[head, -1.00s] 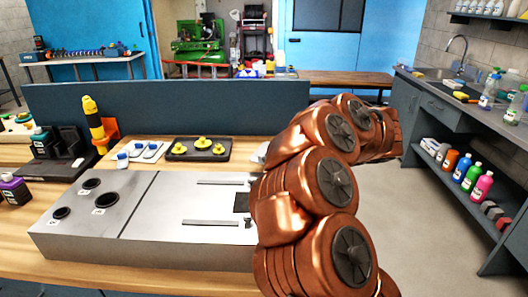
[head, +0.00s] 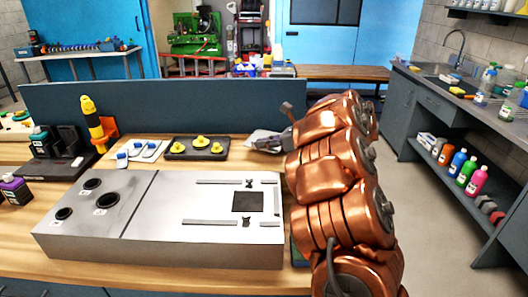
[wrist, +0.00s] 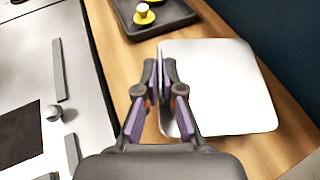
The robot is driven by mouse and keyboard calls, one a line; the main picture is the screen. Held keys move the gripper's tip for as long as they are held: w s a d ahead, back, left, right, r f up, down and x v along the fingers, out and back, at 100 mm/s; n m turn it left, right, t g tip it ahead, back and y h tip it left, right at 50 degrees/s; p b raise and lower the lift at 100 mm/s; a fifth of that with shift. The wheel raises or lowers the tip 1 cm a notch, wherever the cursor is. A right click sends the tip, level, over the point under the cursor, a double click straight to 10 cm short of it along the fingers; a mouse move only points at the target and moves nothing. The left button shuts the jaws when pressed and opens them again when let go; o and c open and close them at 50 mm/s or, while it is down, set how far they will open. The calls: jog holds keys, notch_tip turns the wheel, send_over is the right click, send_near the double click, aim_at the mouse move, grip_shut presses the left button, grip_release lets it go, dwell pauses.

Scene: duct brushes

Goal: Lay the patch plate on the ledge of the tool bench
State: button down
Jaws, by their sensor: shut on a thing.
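The patch plate (wrist: 222,85) is a thin, pale, square sheet with rounded corners. My gripper (wrist: 162,65) is shut on its left edge in the wrist view. In the head view the plate (head: 262,136) shows only in part, at the back of the wooden bench (head: 60,178), with my gripper (head: 270,145) at it. I cannot tell whether the plate rests on the wood or is just above it. The grey metal duct box (head: 150,225) stands on the bench, with a dark square opening (head: 248,201) in its top between rails and small knobs.
A dark tray (head: 180,153) with yellow knobs lies left of the plate, beside blue-and-white pieces (head: 140,150). A dark blue panel (head: 160,105) rises behind the bench. A yellow-black tool (head: 93,120) stands in an orange holder. A sink counter (head: 435,90) is at right.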

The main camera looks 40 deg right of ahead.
aim_at(269, 151)
notch_tip(269, 151, down, 3)
jog(key=shift+w+f+p, duration=0.1)
jog(key=shift+f+p, duration=0.05)
jog(key=shift+p, duration=0.3)
jog(key=shift+f, duration=0.1)
jog(key=shift+f+b, duration=0.15)
jog(key=shift+b, duration=0.15)
jog(key=c, duration=1.3)
grip_release()
jog(key=shift+r, duration=0.2)
jog(key=shift+d+p, duration=0.15)
jog(key=shift+p, duration=0.2)
jog(key=b+v, duration=0.3)
jog(key=v, duration=0.9)
jog(key=shift+f, duration=0.1)
